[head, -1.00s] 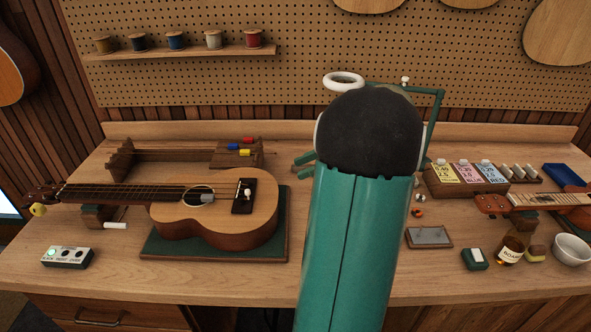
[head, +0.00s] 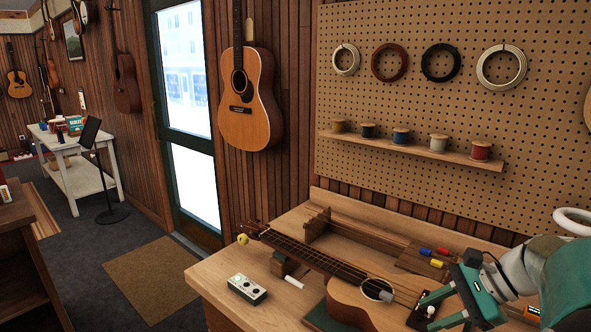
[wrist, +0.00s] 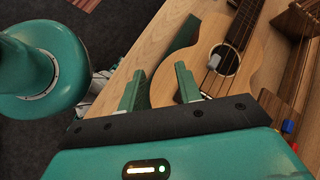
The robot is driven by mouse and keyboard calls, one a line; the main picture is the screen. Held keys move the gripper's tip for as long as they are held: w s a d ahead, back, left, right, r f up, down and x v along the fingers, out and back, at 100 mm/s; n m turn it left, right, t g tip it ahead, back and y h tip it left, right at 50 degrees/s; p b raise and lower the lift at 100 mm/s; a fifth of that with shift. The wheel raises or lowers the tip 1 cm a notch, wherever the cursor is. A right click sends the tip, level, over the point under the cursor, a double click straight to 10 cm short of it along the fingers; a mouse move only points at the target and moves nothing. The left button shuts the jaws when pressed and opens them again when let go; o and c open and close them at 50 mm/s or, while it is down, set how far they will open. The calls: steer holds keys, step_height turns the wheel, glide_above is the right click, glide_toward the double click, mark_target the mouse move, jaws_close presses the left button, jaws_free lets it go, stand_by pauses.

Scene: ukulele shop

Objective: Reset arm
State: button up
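My gripper (head: 427,312) is at the lower right of the head view, over the body end of a ukulele (head: 352,300) on the workbench. In the wrist view my gripper (wrist: 160,70) has its two green fingers apart with nothing held between them. The ukulele (wrist: 215,50) lies beyond the fingers there, with a pale grey piece on its strings near the sound hole. I cannot tell whether the fingertips touch the ukulele. My arm fills the lower right corner of the head view.
The workbench (head: 225,268) holds a small box with buttons (head: 247,289) at its left end. A pegboard (head: 450,110) with a spool shelf (head: 405,148) rises behind. A guitar (head: 250,110) hangs on the wall. Open floor (head: 95,280) lies at left, with a music stand (head: 100,170).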

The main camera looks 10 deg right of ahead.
steer(key=s+a+n+h, duration=0.3)
steer(key=a+n+h, duration=0.1)
steer(key=a+n, duration=0.5)
steer(key=s+a+n+t+h, duration=0.1)
steer(key=s+a+n+h, duration=0.2)
steer(key=a+n, duration=0.7)
steer(key=shift+a+f+h, duration=0.15)
steer(key=shift+a+h, duration=0.35)
steer(key=shift+a, duration=0.35)
steer(key=shift+d, duration=0.2)
